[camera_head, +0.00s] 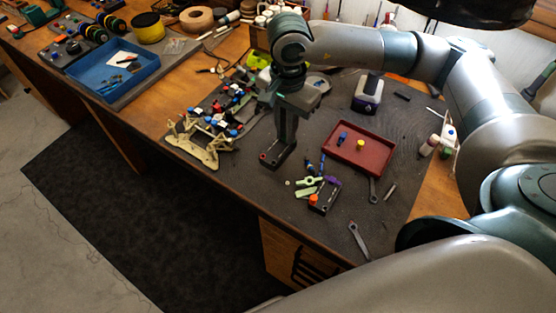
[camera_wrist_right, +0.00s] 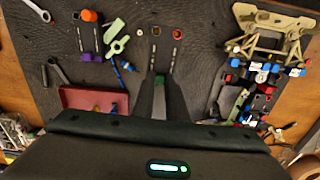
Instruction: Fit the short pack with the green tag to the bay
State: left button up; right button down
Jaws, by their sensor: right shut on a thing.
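My right gripper (camera_head: 283,150) points down at the dark mat and is shut on a dark pack (camera_head: 271,160). The pack has a red spot near one end, and in the right wrist view it (camera_wrist_right: 155,32) lies beyond the fingers (camera_wrist_right: 157,90). A green patch (camera_wrist_right: 160,82) shows between the fingers. I cannot tell whether the pack touches the mat. The racecar (camera_head: 205,143), with cream end plates and blue, red and black parts, is left of the gripper; it also shows at the right of the right wrist view (camera_wrist_right: 270,45). Its bay is not clearly visible. My left gripper is out of view.
A dark block with an orange knob (camera_head: 323,200), green clips (camera_head: 305,189) and a red tray (camera_head: 370,158) lie to the right. Wrenches (camera_head: 358,240) lie near the front edge. A blue tray (camera_head: 112,80) sits far left. The mat just in front of the pack is narrow.

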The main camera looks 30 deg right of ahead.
aim_at(279, 154)
jog(key=n, duration=0.2)
jog(key=a+n, duration=0.1)
jog(key=shift+s+r+n+b, duration=0.15)
jog(key=shift+s+n+b, duration=0.2)
jog(key=shift+n, duration=0.05)
jog(key=n, duration=0.1)
jog(key=a+n, duration=0.1)
jog(key=n, duration=0.1)
jog(key=shift+s+r, duration=0.15)
jog(key=shift+s, duration=0.25)
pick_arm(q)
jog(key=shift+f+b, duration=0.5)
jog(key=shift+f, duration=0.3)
pick_arm(e)
jog(key=n, duration=0.2)
jog(key=s+n, duration=0.1)
jog(key=a+n, duration=0.1)
jog(key=n, duration=0.1)
jog(key=shift+s+a+r+n, duration=0.1)
jog(key=shift+s+r+n, duration=0.1)
jog(key=shift+r+n, duration=0.1)
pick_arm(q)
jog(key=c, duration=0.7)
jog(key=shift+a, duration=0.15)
pick_arm(e)
jog(key=shift+f, duration=0.1)
